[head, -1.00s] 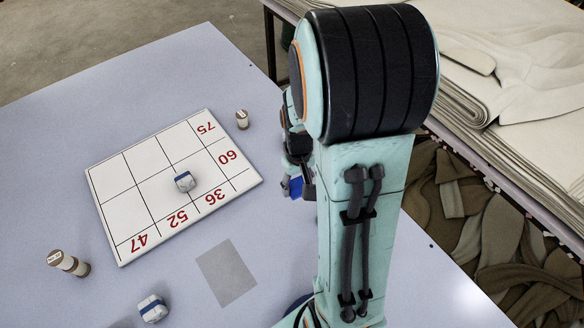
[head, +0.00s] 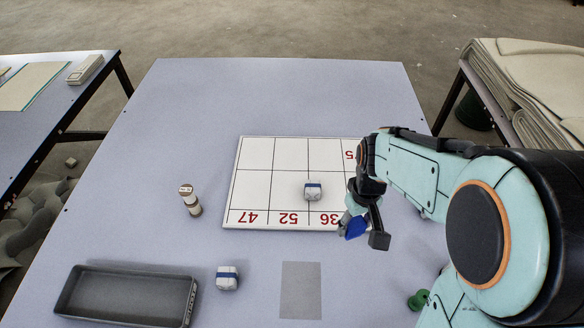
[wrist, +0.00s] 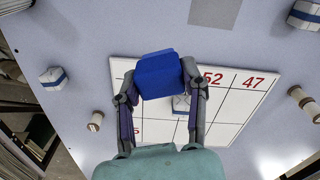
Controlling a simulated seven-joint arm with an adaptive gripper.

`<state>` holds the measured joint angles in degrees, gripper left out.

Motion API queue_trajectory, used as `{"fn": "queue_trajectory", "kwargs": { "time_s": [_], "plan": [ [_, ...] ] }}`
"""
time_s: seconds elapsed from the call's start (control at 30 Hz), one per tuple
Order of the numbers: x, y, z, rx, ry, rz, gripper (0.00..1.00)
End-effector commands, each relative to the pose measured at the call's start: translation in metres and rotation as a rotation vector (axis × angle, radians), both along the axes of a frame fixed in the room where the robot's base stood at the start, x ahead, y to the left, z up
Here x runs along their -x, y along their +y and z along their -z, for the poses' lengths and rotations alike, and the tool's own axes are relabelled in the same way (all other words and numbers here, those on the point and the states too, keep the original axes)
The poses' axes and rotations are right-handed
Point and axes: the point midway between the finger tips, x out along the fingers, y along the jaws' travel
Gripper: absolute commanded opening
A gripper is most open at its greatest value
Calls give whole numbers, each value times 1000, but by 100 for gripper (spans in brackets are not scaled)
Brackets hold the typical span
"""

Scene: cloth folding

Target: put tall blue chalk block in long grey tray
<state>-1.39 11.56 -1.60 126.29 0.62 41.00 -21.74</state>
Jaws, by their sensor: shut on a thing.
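The blue chalk block (head: 355,229) is in my gripper (head: 358,221), which is shut on it. It appears above the table near the front right of the numbered board, but its exact height is hard to tell. In the wrist view the block (wrist: 158,74) sits between both fingers of my gripper (wrist: 160,88), with its broad face showing. The long grey tray (head: 120,293) lies at the front left of the table in the head view, and I see nothing in it. The tray does not show in the wrist view.
A white numbered board (head: 257,187) lies mid-table with a white block with a blue band (head: 313,191) on it. A similar block (head: 228,277) stands right of the tray. A flat grey rectangle (head: 301,290) lies in front.

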Motion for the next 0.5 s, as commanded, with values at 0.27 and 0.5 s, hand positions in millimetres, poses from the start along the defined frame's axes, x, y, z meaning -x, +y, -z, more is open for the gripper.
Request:
{"fn": "queue_trajectory", "kwargs": {
  "time_s": [0.27,0.5],
  "plan": [
    [13,170,0,-5,-4,-554,7],
    [93,279,6,-11,5,-956,7]
  ]
}}
